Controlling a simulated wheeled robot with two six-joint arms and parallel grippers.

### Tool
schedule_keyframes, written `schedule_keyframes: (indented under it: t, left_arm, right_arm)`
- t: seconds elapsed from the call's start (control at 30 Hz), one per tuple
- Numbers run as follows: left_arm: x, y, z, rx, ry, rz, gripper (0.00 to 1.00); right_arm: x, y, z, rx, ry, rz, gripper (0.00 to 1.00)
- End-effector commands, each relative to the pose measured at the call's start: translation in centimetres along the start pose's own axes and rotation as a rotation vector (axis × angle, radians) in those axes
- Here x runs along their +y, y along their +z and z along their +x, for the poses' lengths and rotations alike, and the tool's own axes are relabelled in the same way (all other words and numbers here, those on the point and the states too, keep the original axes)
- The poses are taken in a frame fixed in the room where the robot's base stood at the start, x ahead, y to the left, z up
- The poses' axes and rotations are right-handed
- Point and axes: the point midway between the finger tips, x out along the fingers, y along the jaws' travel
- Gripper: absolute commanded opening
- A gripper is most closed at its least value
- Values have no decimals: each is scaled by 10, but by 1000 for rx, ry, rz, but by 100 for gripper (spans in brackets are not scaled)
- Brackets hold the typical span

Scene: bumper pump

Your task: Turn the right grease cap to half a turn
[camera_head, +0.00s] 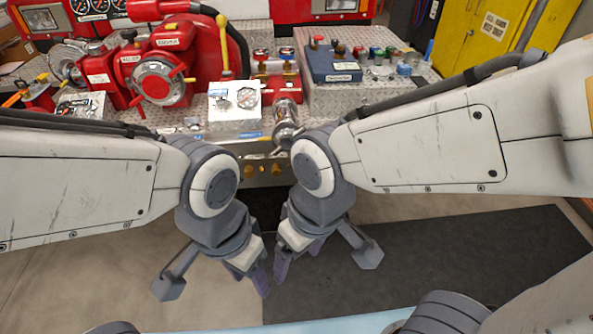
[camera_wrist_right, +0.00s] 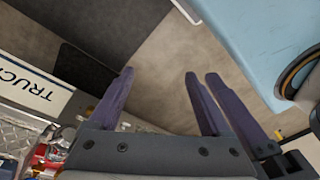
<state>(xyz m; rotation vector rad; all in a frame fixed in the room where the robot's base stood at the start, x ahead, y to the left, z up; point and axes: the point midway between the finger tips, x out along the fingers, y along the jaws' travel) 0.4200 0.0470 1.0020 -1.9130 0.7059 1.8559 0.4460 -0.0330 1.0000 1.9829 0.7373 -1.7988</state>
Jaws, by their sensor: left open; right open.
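A red pump (camera_head: 165,75) with a round metal port stands on the bumper's tread-plate deck at the back left. My left gripper (camera_head: 262,278) and right gripper (camera_head: 297,258) hang low in front of the bumper, well away from the caps. In the right wrist view my right gripper (camera_wrist_right: 160,75) is open with nothing between its fingers.
A white gauge panel (camera_head: 234,118) and a chrome outlet (camera_head: 285,130) stand at the deck's front. A yellow lever (camera_head: 223,40) rises beside the pump. A blue case (camera_head: 333,66) and several small coloured parts lie at right. The floor below my grippers is clear.

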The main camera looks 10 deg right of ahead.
Motion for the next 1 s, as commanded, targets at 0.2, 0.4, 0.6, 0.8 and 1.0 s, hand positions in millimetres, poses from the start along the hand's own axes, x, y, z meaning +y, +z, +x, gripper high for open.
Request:
schedule_keyframes:
  t: [0.2,0.4,0.6,0.8,1.0]
  left_arm:
    - [-7,6,100,-2,0,0,50]
    - [-13,10,175,-1,0,0,50]
    - [-18,14,250,-1,0,0,50]
    - [-23,18,318,-1,0,0,50]
    - [-26,20,357,-1,0,0,50]
  right_arm:
    - [28,-108,114,277,22,-47,82]
    - [75,-222,198,582,154,-110,82]
    - [142,-305,279,837,396,-160,82]
    - [216,-345,350,999,722,-190,82]
    - [264,-350,389,1059,986,-201,82]
